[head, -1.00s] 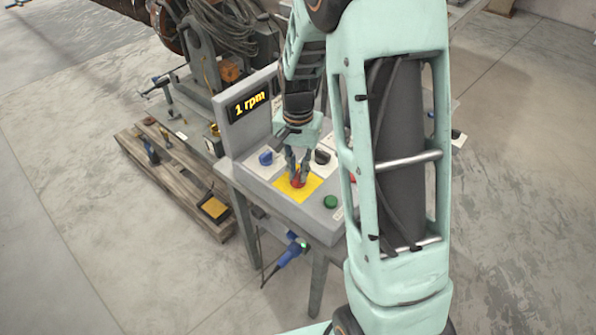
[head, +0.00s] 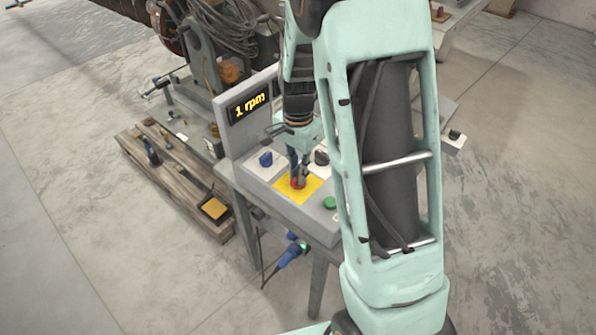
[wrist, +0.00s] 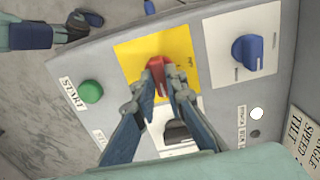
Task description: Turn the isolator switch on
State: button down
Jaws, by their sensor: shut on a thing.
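The isolator switch (wrist: 157,68) is a red handle on a yellow square plate (wrist: 128,60) on the sloping grey control panel. It also shows in the head view as a small red spot (head: 298,184) under my fingers. My gripper (wrist: 165,84) has its two fingertips closed on either side of the red handle. In the head view my gripper (head: 298,178) points down onto the yellow plate, and its fingers cover much of the handle.
A blue knob (wrist: 247,52) sits on a white plate beside the yellow one. A dark knob (wrist: 176,130) is partly behind my finger. A green START button (wrist: 91,92) is on the other side. The raised display (head: 249,106) reads 1 rpm. A wooden pallet (head: 180,185) lies left.

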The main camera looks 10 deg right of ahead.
jog(key=c, duration=2)
grip_release()
jog(key=shift+o, duration=0.2)
notch_tip(320, 180, up, 12)
